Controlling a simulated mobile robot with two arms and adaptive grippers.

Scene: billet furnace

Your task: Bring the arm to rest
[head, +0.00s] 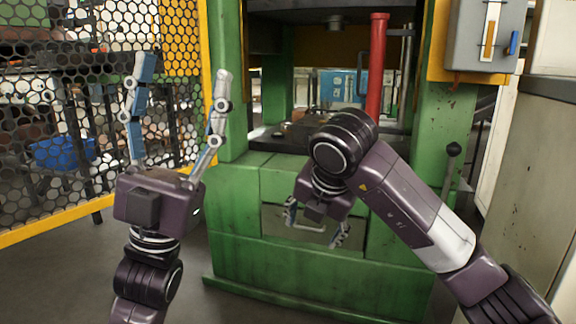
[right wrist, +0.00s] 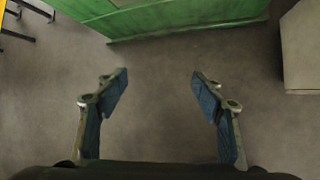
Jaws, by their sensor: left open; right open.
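My left gripper (head: 181,77) points upward at the left of the head view, in front of the mesh fence and the green press frame. Its two fingers are spread wide with nothing between them. My right gripper (head: 315,222) hangs low in front of the green press base, its fingers pointing down and apart. In the right wrist view my right gripper (right wrist: 160,83) is open and empty above the bare grey floor. My right arm comes in from the lower right and hides part of the press opening.
A green press (head: 232,130) with a red cylinder (head: 377,65) stands ahead. A yellow-framed mesh fence (head: 60,212) is at left. A grey control box (head: 467,62) and a cabinet (head: 535,190) are at right. The press base shows in the right wrist view (right wrist: 165,18), above clear floor.

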